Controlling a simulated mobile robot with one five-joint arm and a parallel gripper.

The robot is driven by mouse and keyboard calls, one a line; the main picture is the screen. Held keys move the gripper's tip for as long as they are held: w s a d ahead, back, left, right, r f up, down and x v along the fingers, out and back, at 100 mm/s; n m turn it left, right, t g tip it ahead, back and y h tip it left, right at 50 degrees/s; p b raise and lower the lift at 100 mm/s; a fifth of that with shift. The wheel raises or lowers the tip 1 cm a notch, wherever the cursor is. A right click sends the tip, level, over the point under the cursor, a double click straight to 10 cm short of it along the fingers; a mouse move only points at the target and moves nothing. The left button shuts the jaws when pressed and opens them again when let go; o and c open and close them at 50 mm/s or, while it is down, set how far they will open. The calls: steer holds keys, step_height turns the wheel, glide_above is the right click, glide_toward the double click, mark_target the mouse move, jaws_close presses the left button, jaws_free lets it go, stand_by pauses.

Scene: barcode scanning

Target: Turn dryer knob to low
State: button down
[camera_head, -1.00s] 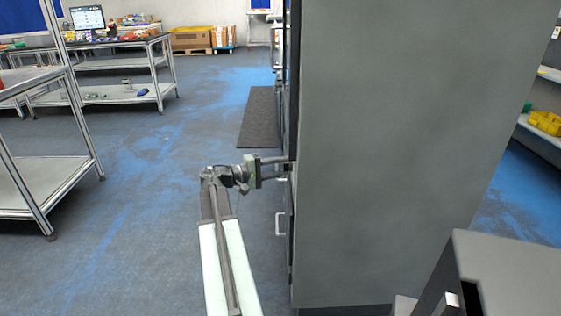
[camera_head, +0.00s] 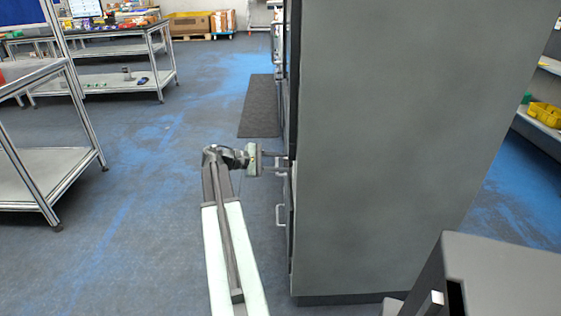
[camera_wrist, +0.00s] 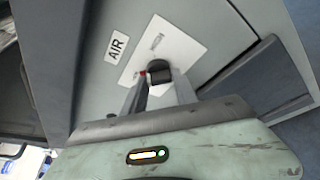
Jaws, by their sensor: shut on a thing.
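The dryer knob (camera_wrist: 158,70) is a small black knob on a white label plate (camera_wrist: 170,42) in the wrist view. A red mark shows just left of it, and the plate's printing is too small to read fully. My gripper (camera_wrist: 158,84) has its two fingers at the knob, one on each side, and is shut on it. In the head view my gripper (camera_head: 277,163) reaches right to the front face of the tall grey cabinet (camera_head: 390,140). The knob is hidden there by the viewing angle.
An "AIR" label (camera_wrist: 117,46) is beside the plate. A door handle (camera_head: 279,215) sticks out below my gripper. A dark mat (camera_head: 259,106) lies along the cabinet front. Metal workbenches (camera_head: 95,82) stand at the left, with open blue-grey floor between.

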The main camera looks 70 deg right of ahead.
stand_by(0.4)
steer(key=c, duration=1)
jaws_free()
steer(key=p+v, duration=0.2)
steer(key=v, duration=0.5)
steer(key=shift+w+a, duration=0.2)
steer(key=shift+w, duration=0.15)
steer(key=shift+r, duration=0.1)
